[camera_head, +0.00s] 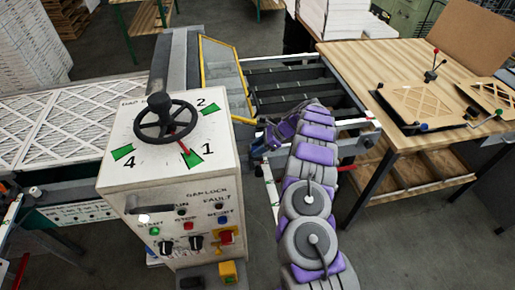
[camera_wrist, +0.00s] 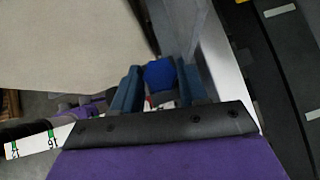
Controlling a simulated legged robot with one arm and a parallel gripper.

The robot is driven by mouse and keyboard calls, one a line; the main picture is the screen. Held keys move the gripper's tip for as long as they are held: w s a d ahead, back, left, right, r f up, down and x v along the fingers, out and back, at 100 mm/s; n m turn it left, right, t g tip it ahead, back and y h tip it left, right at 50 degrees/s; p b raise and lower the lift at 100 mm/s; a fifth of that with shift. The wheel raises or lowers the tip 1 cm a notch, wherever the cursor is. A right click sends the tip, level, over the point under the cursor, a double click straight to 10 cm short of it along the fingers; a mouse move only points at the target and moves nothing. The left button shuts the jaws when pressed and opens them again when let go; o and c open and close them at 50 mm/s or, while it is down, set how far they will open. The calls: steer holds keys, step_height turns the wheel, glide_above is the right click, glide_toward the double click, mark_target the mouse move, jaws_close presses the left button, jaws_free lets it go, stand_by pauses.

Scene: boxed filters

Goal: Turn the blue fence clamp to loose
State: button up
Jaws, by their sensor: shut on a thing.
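The blue fence clamp (camera_wrist: 159,74) shows in the wrist view as a small blue faceted knob between the two dark blue fingers of my gripper (camera_wrist: 160,84). My gripper is shut on it. Whether the knob sits at loose or tight cannot be read. In the head view my gripper (camera_head: 264,138) is at the end of my purple and grey arm, beside the rail just right of the white control box. The clamp itself is mostly hidden there by the gripper.
The white control box (camera_head: 170,178) with a black handwheel (camera_head: 166,118) and numbered dial stands left of my arm. A dark roller conveyor (camera_head: 295,84) lies behind the gripper. A wooden table (camera_head: 375,60) with filter parts is at the right. Bare floor shows at lower right.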

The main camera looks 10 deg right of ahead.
steer(key=shift+w+r, duration=0.1)
stand_by(0.6)
steer(key=o, duration=1.1)
steer(key=shift+c, duration=0.2)
